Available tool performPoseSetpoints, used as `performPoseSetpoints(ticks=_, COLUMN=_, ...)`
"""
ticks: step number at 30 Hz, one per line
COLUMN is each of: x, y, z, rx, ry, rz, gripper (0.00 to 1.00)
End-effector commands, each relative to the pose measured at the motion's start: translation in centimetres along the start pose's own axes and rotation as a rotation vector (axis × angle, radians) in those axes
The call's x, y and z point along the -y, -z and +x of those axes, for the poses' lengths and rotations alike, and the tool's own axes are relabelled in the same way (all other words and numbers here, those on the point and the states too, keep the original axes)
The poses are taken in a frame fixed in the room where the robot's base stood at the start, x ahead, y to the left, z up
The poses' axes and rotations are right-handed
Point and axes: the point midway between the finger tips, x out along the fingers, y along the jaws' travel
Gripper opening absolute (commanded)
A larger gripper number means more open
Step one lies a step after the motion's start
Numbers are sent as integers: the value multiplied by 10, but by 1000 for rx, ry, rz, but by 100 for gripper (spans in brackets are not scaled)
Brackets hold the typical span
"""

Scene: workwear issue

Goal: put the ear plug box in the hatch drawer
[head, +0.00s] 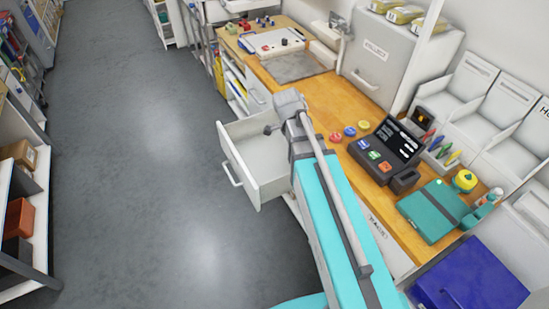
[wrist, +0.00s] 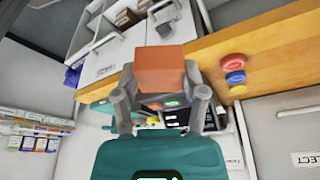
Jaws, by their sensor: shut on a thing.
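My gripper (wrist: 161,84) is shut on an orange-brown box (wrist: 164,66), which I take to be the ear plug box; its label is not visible. The fingers press on two opposite sides of it. In the head view, the grey end of my arm is beside and above an open white drawer (head: 238,171). The box does not show there. The drawer is pulled out from under the wooden counter and has a bar handle on its front. What I see of its inside looks empty. I cannot read a label on it.
The wooden counter (head: 330,115) carries a dark console (head: 384,152), a teal case (head: 434,210) and several coloured buttons. A white panelled unit (head: 378,70) stands behind. A blue box (head: 468,280) is at front right. The grey floor (head: 135,150) left of the drawer is clear.

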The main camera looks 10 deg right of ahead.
Motion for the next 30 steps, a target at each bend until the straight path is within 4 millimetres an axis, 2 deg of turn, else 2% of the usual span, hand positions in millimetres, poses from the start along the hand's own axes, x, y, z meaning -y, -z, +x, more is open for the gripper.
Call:
performPoseSetpoints(ticks=17, x=2, y=3, z=6, rx=1, ry=11, rz=-31, gripper=32)
performPoseSetpoints(ticks=23, x=6, y=-4, z=17, rx=1, ry=55, rz=-174, gripper=32)
performPoseSetpoints(ticks=30, x=15, y=-18, z=37, rx=2, ry=144, rz=-462, gripper=32)
